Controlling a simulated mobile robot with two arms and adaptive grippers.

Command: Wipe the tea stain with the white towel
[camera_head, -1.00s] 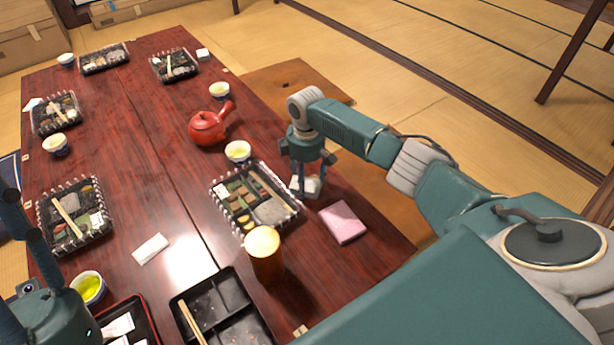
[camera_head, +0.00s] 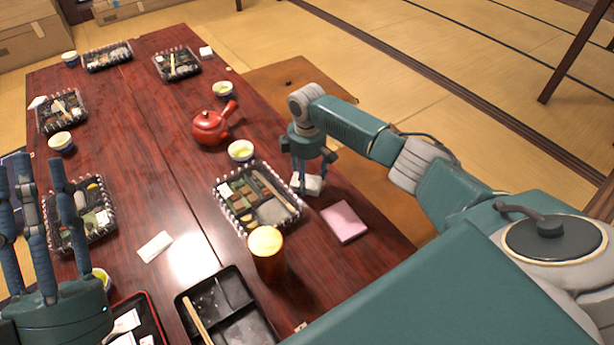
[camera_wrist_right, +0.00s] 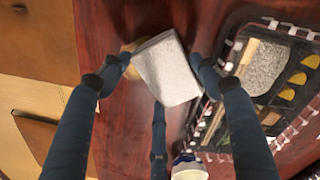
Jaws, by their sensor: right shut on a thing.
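The white towel (camera_head: 309,184) is a small folded cloth on the dark red table, between a bento tray and a pink folded cloth. My right gripper (camera_head: 307,178) points down and is shut on it. In the right wrist view, the towel (camera_wrist_right: 168,70) lies between the fingers, low at the table. A yellow-brown patch (camera_wrist_right: 129,62), which looks like the tea stain, shows at the towel's left edge and is partly covered by it. In the head view I cannot make out the stain. My left gripper (camera_head: 45,190) is raised at the left, fingers spread, empty.
The bento tray (camera_head: 232,215) and a tea cup (camera_head: 241,151) stand close to the right gripper. A pink cloth (camera_head: 344,221), a brown cup (camera_head: 267,254), a red teapot (camera_head: 211,127) and a black tray (camera_head: 237,297) are nearby. Another white folded cloth (camera_head: 155,247) lies mid-table.

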